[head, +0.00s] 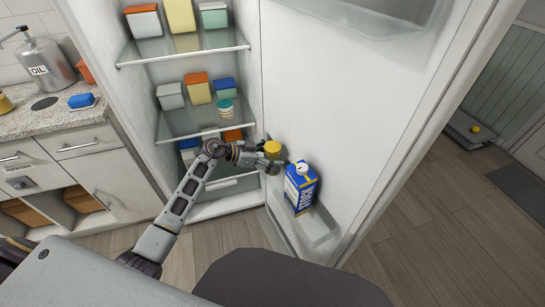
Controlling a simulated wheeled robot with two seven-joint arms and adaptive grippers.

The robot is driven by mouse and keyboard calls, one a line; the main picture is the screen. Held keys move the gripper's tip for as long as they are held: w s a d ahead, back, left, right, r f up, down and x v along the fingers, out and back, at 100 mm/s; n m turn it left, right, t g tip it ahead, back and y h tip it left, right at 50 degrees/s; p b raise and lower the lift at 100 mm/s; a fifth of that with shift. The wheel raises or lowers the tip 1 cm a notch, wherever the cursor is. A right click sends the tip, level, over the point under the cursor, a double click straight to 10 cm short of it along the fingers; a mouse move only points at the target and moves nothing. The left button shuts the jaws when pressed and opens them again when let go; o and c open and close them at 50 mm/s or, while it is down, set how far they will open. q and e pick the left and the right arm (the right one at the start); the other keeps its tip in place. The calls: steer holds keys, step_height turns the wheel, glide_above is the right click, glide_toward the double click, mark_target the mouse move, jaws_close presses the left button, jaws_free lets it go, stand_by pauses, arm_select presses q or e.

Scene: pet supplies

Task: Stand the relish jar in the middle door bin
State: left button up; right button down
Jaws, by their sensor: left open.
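My left gripper (262,158) reaches from the left, past the fridge shelves, to the door side. It is open, with its fingers close to a yellow-lidded jar (272,147); I cannot tell whether they touch it. The gripper hides most of that jar's body, and no label is readable, so I cannot confirm it is the relish jar. The jar appears over or in the door bin (318,232), left of and behind a blue and white carton (300,188) standing upright there. A small teal-lidded jar (226,107) stands on the middle shelf. My right gripper is out of view.
The fridge door (335,110) stands open to the right. The bin has free room in front of the carton. A counter (50,118) with an oil can (45,65) is left.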

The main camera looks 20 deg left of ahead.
arm_select(q)
steer(key=shift+r, duration=0.1)
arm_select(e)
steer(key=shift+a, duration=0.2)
arm_select(q)
steer(key=shift+s+a+r, duration=0.2)
steer(key=shift+s+a, duration=0.05)
steer(key=shift+a, duration=0.25)
steer(key=p+v, duration=0.1)
steer(key=v, duration=1)
steer(key=shift+p, duration=0.3)
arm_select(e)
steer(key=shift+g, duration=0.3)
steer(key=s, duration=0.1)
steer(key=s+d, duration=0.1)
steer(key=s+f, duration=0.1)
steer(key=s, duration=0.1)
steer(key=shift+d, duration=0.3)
arm_select(q)
steer(key=shift+f, duration=0.1)
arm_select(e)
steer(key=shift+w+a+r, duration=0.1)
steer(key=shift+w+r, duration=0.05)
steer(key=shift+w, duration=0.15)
